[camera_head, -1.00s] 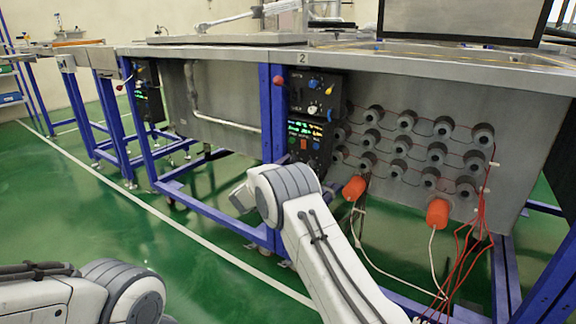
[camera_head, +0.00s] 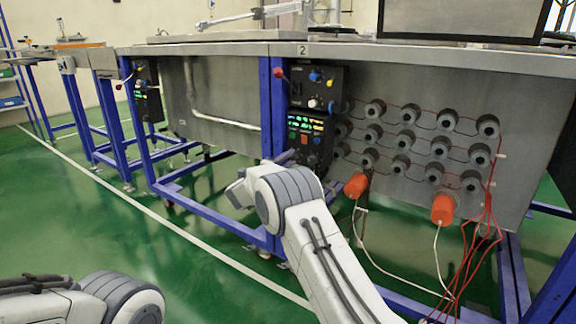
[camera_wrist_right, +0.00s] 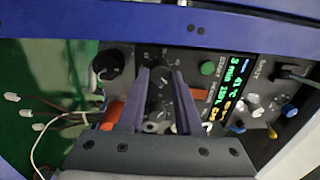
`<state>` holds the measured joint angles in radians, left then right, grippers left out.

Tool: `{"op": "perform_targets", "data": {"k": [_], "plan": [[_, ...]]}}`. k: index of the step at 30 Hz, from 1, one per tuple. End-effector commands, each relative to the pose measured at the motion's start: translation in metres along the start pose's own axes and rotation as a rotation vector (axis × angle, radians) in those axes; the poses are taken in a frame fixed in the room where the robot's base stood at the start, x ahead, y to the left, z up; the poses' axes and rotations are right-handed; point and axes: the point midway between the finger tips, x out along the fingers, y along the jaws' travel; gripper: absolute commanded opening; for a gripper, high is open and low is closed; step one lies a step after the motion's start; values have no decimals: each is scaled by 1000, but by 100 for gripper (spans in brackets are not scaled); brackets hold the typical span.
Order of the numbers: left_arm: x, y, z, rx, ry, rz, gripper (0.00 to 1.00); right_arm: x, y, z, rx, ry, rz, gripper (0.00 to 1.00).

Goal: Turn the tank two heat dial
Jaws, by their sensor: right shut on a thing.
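The tank two control panel (camera_head: 309,135) is a black box with a lit display and buttons, mounted under the tank marked 2. My right arm reaches its lower part in the head view, which hides the dial there. In the right wrist view the dark heat dial (camera_wrist_right: 159,88) sits on the panel face with marks around it. My right gripper (camera_wrist_right: 162,77) has one finger on each side of the dial and is shut on it. The display (camera_wrist_right: 236,85) beside it shows a temperature reading. My left gripper is outside the views; only part of the left arm shows.
Above is another black box (camera_head: 317,88) with coloured knobs and a red knob at its side. To the right, several grey round fittings and two orange plugs (camera_head: 355,185) with hanging cables cover the tank wall. A blue frame leg (camera_head: 270,130) stands just left of the panel.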

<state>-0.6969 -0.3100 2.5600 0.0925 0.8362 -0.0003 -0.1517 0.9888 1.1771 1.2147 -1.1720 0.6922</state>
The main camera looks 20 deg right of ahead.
Motion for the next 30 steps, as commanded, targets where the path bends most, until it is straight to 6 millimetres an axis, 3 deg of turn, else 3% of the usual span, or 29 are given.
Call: {"op": "perform_targets", "data": {"k": [10, 25, 26, 27, 30], "plan": [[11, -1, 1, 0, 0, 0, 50, -2, 3, 0, 127, 9, 0, 0], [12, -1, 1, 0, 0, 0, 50, -2, 3, 0, 144, 10, 1, 0], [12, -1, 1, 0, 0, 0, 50, -2, 3, 0, 143, 10, 1, 38], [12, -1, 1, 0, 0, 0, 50, -2, 3, 0, 144, 10, 2, 46], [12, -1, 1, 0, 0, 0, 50, -1, 2, 0, 144, 9, 1, 46]]}}
